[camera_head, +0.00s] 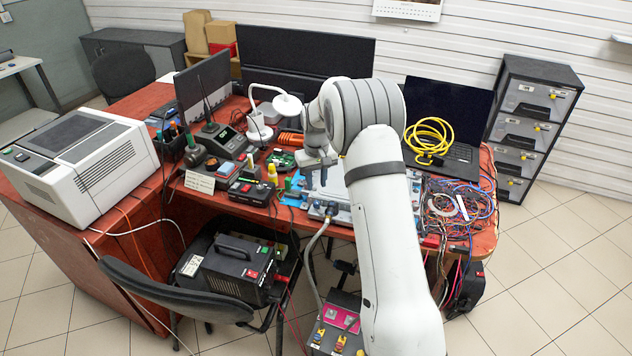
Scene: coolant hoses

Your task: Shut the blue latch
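My gripper (317,168) points down over the middle of the desk, above a silvery metal unit (343,214) on a light blue mat (291,198). Its fingers are small and dark here, and I cannot tell whether they are open or shut. A grey hose (312,255) runs from a connector at the front of the unit down to a box (340,325) with pink and yellow parts below the desk. I cannot make out the blue latch for certain. My arm covers the right part of the unit.
The red desk (150,100) is crowded. Left of my gripper stand a soldering station (222,140), a red-and-black device (250,190) and a white lamp (287,105). A laptop (447,110) with a yellow cable coil (430,137) and tangled wires (462,208) lie right.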

